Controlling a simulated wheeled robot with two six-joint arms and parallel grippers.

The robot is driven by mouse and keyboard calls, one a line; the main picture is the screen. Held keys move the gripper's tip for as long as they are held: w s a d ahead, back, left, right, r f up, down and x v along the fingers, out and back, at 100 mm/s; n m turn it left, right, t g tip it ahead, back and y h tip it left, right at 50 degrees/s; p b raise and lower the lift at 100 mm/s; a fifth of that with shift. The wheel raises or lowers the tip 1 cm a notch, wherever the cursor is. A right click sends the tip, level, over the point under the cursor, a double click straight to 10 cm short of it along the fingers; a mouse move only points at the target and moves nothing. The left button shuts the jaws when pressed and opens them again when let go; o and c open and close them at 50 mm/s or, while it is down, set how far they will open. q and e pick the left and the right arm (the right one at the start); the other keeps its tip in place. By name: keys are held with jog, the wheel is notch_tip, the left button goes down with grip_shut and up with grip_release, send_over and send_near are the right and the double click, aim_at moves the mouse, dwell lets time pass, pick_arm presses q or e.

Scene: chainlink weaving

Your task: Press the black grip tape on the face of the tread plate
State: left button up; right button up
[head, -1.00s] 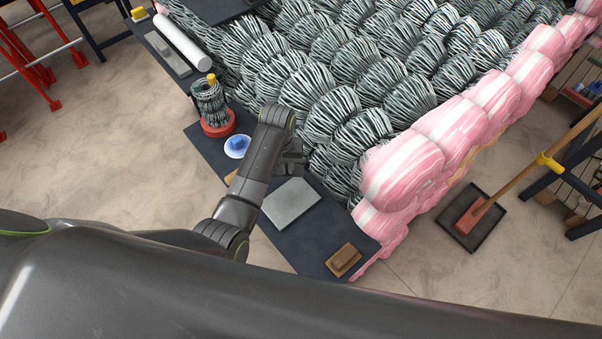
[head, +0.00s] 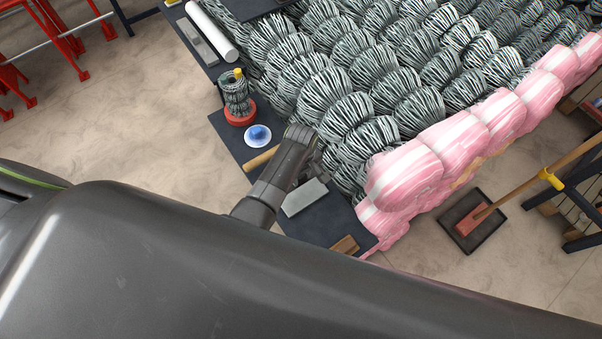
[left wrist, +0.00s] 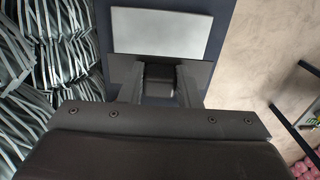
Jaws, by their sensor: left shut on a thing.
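The tread plate is a flat grey rectangle (head: 305,198) on the dark bench top. It also shows at the top of the left wrist view (left wrist: 160,30). My left gripper (head: 316,166) is over the bench at the plate's far side. In the left wrist view its fingers (left wrist: 160,85) are shut on a small dark block. A flat black piece (left wrist: 124,72), which looks like the grip tape, shows around the fingertips and borders or overlaps the plate's near edge. I cannot tell whether it touches the plate. My right gripper is not in view.
Wire coils fill the area behind the bench (head: 325,232), with pink-wrapped rolls (head: 405,180) at right. A white dish with something blue (head: 258,135), a wooden rod (head: 262,158) and a wire spool on a red base (head: 240,112) stand left of the arm. A brown block (head: 345,245) lies near.

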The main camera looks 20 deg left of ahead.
pick_arm(q)
jog(key=shift+r, duration=0.15)
jog(key=b, duration=0.4)
send_over(301, 192)
notch_tip(301, 192, down, 6)
jog(key=shift+s+r, duration=0.1)
jog(key=shift+r, duration=0.15)
jog(key=shift+f+b, duration=0.75)
jog(key=shift+f, duration=0.75)
jog(key=shift+f, duration=0.15)
jog(key=o, duration=1)
jog(key=shift+o, duration=0.2)
